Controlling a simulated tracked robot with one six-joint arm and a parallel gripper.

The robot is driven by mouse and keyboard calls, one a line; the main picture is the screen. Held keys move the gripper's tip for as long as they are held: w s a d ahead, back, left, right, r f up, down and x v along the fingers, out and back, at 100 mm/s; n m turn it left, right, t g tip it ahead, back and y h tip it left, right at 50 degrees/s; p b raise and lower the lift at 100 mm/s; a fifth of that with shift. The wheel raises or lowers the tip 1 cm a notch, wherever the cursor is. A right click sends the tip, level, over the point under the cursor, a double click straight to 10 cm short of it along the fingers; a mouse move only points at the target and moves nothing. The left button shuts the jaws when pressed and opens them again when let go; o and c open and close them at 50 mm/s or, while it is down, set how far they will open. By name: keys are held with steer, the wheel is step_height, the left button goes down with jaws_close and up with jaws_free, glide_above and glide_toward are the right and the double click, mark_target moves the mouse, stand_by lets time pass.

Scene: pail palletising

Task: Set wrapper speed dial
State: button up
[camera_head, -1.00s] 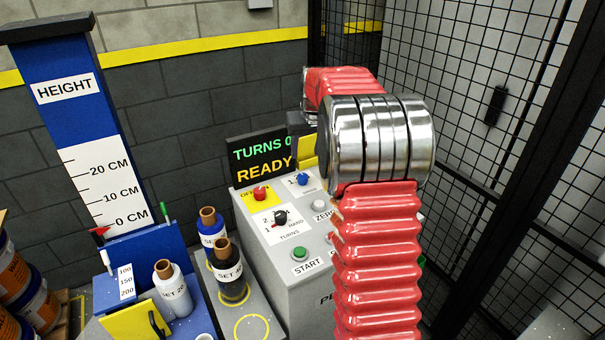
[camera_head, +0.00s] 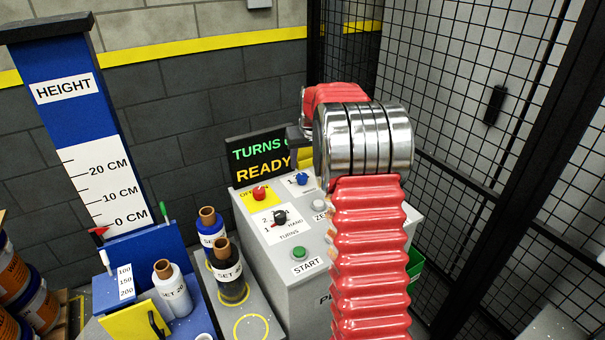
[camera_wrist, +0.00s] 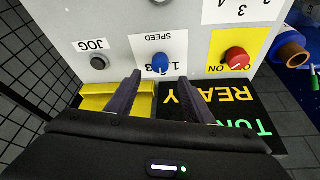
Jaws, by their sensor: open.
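The blue speed dial (camera_wrist: 160,63) sits on a white plate marked SPEED on the grey wrapper panel (camera_wrist: 120,20), which appears upside down in the wrist view. It also shows in the head view (camera_head: 302,179), left of my arm. My gripper (camera_wrist: 160,77) is open. Its two dark fingers point at the panel, one to each side of the dial in the picture. A small gap seems to show between fingertips and dial; whether they touch is unclear. In the head view the fingers are hidden behind my red-sleeved arm.
A red knob (camera_wrist: 237,58) on a yellow plate and a dark JOG button (camera_wrist: 98,62) flank the dial. A display reading READY (camera_head: 262,173) stands behind the panel. A black turns knob (camera_head: 279,217) and green START button (camera_head: 299,253) lie nearer. Mesh fencing (camera_head: 460,90) stands right.

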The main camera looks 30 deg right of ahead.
mark_target(301, 175)
steer(key=x, duration=0.8)
steer(key=shift+r, duration=0.1)
steer(key=c, duration=1.1)
steer(key=shift+o, duration=0.2)
steer(key=shift+a+m+h, duration=0.1)
steer(key=shift+m+h, duration=0.2)
steer(key=shift+m, duration=0.3)
steer(key=m+h, duration=0.1)
steer(key=m, duration=0.2)
steer(key=shift+w+m+g, duration=0.1)
steer(key=shift+m+g, duration=0.3)
steer(key=shift+w+a+m+g+h, duration=0.1)
steer(key=shift+m+g+h, duration=0.25)
steer(key=shift+m, duration=0.9)
steer(key=shift+a+m+g+h, duration=0.15)
steer(key=shift+m+g, duration=0.4)
steer(key=shift+m, duration=0.7)
steer(key=shift+d, duration=0.1)
